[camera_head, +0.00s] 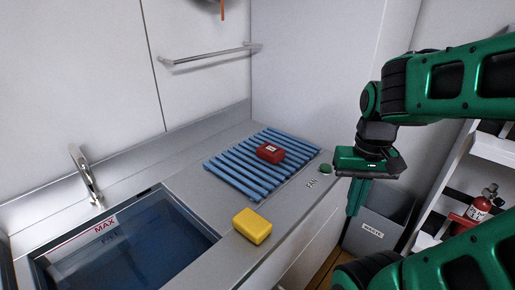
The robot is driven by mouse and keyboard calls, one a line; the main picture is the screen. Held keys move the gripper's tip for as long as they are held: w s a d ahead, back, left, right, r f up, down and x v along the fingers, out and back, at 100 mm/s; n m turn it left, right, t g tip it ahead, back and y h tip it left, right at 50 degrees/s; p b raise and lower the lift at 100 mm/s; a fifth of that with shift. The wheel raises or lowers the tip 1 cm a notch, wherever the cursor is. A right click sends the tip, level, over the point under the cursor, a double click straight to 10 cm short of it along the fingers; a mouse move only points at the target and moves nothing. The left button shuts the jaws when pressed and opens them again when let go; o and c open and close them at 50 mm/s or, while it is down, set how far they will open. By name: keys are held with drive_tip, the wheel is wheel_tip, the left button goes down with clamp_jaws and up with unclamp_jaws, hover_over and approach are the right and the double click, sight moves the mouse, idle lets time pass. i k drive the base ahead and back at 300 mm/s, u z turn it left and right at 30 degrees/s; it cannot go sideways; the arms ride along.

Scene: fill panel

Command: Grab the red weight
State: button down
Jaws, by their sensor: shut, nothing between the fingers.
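The red weight (270,153) is a small red block with a white label. It lies on the blue slatted rack (232,174) on the counter. My gripper (354,208) is shut and empty, pointing down to the right of the rack, beyond the counter's edge. It is apart from the red weight.
A yellow block (252,226) lies on the counter in front of the rack. A sink basin (125,250) with a tap (86,172) is at the left. A green button (326,169) sits by the rack's right end. A waste bin (372,233) stands below my gripper.

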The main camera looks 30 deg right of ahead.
sight(271, 153)
drive_tip(key=u, duration=0.05)
drive_tip(key=k, duration=1.4)
drive_tip(key=z, duration=1)
drive_tip(key=i, duration=1.5)
drive_tip(key=u, duration=0.05)
